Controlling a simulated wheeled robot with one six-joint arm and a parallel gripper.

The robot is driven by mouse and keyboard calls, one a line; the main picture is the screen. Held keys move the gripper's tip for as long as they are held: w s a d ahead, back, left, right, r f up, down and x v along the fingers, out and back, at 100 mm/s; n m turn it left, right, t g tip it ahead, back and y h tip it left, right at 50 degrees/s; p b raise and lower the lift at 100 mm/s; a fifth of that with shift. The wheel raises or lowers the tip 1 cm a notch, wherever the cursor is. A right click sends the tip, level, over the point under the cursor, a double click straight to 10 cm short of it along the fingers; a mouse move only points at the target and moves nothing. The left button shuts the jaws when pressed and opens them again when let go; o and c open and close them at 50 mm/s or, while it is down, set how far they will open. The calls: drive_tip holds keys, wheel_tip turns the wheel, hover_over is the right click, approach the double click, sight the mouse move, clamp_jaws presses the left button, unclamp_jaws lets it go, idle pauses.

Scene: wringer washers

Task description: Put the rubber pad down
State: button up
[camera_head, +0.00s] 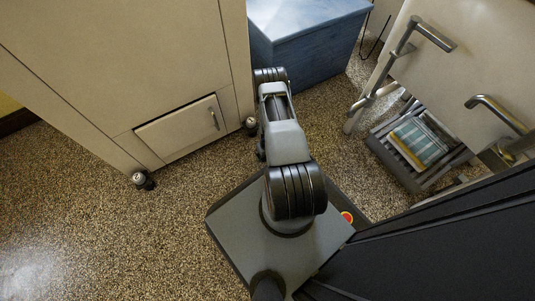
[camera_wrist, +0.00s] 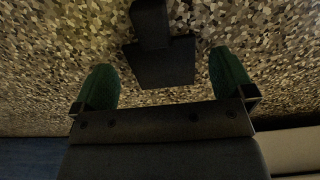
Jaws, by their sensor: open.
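In the wrist view my gripper (camera_wrist: 163,60) has its two green fingers spread wide apart, with nothing clamped between them. A dark, flat piece, which looks like the rubber pad (camera_wrist: 160,68), shows between and beyond the fingertips against the speckled floor. A narrower dark block joins or overlaps its upper edge; I cannot tell if it is part of the pad. Both fingers look clear of the pad at its sides. In the head view my own arm hides the gripper, and I cannot make out the pad there.
A cream cabinet (camera_head: 120,60) on casters stands left of my arm, with a caster (camera_head: 250,124) close by. A blue box (camera_head: 312,55) stands behind. At right are a cream washer (camera_head: 470,55) with metal handles and a low slatted rack (camera_head: 400,163) holding cloth. Floor is clear at lower left.

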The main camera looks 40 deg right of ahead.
drive_tip(key=w+a+r+p, duration=0.1)
drive_tip(key=w+a+r, duration=0.15)
drive_tip(key=r, duration=1.05)
drive_tip(key=w+a+r+t+p, duration=0.1)
drive_tip(key=w+r+p, duration=0.15)
drive_tip(key=r, duration=0.95)
drive_tip(key=w+a+r+p, duration=0.1)
drive_tip(key=w+a+r, duration=0.15)
drive_tip(key=r, duration=1.05)
drive_tip(key=s+a+r, duration=0.6)
drive_tip(key=s+r, duration=0.1)
drive_tip(key=r, duration=0.3)
drive_tip(key=s+a+r+n+t, duration=0.1)
drive_tip(key=s+a+r, duration=0.5)
drive_tip(key=r, duration=0.5)
drive_tip(key=shift+s+r+n+t, duration=0.25)
drive_tip(key=shift+s+n+t, duration=0.05)
drive_tip(key=shift+s, duration=0.25)
